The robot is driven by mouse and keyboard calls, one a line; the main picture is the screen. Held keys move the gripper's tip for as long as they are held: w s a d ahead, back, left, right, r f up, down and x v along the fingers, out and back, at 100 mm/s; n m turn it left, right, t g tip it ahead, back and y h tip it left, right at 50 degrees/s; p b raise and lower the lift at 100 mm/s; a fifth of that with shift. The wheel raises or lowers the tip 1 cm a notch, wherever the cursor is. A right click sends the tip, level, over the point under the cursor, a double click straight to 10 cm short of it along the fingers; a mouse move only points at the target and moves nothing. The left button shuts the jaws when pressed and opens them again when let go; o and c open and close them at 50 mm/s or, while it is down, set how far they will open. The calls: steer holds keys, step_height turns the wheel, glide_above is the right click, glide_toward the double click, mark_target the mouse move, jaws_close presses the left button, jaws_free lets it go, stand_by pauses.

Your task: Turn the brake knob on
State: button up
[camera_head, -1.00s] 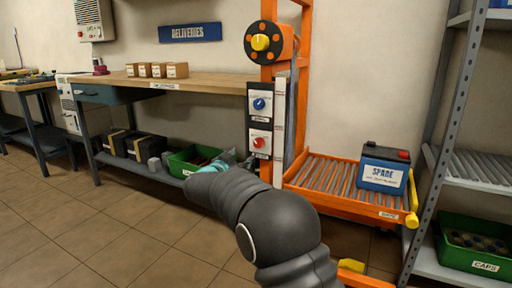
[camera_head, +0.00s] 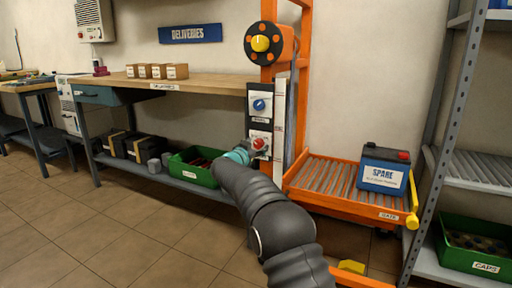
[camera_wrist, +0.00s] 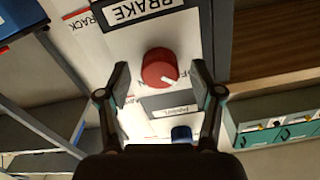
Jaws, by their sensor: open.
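The red brake knob (camera_wrist: 160,68) sits on a white plate under a "BRAKE" label (camera_wrist: 143,10) in the wrist view, with a pale pointer mark on its face. In the head view the red knob (camera_head: 259,143) is on the lower panel of the orange lift's post. My gripper (camera_wrist: 164,82) is open, its two fingers on either side of the knob in the wrist view; I cannot tell whether they touch it. In the head view my gripper (camera_head: 243,152) is close to the lower panel, partly hidden by my arm. A blue knob (camera_head: 259,104) is on the panel above.
An orange roller tray (camera_head: 330,182) with a blue "SPARE" battery (camera_head: 383,168) stands right of the post. A wooden bench (camera_head: 200,86) is at left, with a green bin (camera_head: 190,170) on its lower shelf. A metal rack (camera_head: 441,150) stands at right.

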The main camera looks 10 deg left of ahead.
steer(key=c, duration=1.1)
steer(key=shift+c, duration=0.2)
steer(key=shift+m, duration=0.3)
steer(key=m+p, duration=0.1)
steer(key=m, duration=0.1)
steer(key=shift+r+m, duration=0.1)
steer(key=shift+m, duration=0.2)
steer(key=m, duration=0.5)
steer(key=shift+m, duration=0.3)
steer(key=m+b, duration=0.1)
steer(key=m, duration=0.3)
steer(key=shift+f+b, duration=0.2)
steer(key=shift+b, duration=0.15)
steer(key=shift+m+b, duration=0.95)
steer(key=shift+m, duration=1.55)
